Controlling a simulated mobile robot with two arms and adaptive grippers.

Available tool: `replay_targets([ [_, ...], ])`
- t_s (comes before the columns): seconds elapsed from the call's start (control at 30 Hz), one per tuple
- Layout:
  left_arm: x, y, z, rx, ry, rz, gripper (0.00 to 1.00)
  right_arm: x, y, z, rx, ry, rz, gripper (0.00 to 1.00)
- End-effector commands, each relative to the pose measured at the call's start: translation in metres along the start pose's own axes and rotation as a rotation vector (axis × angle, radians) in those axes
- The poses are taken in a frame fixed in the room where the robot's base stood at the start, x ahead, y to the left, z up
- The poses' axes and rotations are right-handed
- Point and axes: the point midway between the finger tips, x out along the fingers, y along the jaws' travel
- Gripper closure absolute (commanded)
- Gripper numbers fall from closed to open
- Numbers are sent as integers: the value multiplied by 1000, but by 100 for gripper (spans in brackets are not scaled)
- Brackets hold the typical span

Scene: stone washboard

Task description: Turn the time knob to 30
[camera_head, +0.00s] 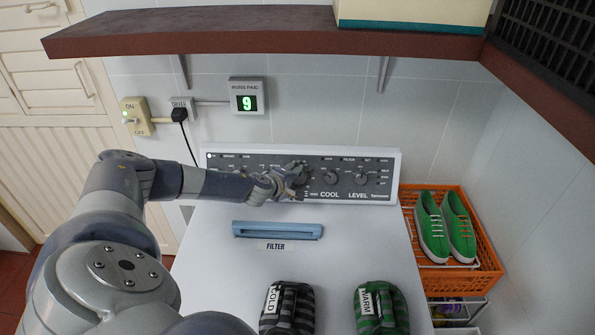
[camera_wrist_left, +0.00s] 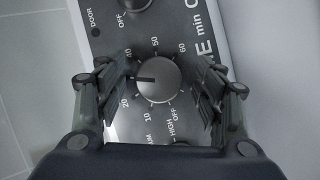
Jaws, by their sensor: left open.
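The time knob (camera_wrist_left: 160,78) is a round grey dial on the dark control panel (camera_head: 345,160), seen closely in the left wrist view. Its dark pointer line points left, between the 20 and 40 marks. The number there is hidden behind a finger. My left gripper (camera_head: 294,181) is at the panel and covers most of the knob in the head view. In the left wrist view the open fingers of the left gripper (camera_wrist_left: 160,92) stand on either side of the knob, with gaps visible. My right gripper is not in view.
More knobs, including one labelled LEVEL (camera_head: 361,179), sit right of the gripper. A blue filter handle (camera_head: 277,230) and striped slippers (camera_head: 288,308) are on the white washer top (camera_head: 340,255). An orange basket (camera_head: 488,270) with green shoes stands right. A brown shelf (camera_head: 250,40) overhangs above.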

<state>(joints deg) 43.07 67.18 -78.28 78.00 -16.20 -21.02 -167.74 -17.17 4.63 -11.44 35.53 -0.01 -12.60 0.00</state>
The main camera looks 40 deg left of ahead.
Motion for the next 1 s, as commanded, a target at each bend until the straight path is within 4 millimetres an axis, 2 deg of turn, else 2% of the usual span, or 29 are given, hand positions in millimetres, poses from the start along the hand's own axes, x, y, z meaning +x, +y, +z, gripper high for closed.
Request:
replay_targets([
  [0.17, -2, 1, 0, 0, 1, 1, 38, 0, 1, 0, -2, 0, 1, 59],
  [0.33, -15, 0, -1, 0, 1, 0, 38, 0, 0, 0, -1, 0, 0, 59],
  [0.8, -88, 0, -1, 1, 1, -1, 38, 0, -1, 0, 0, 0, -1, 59],
  [1.0, -111, 0, -1, 1, 1, -1, 38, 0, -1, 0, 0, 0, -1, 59],
])
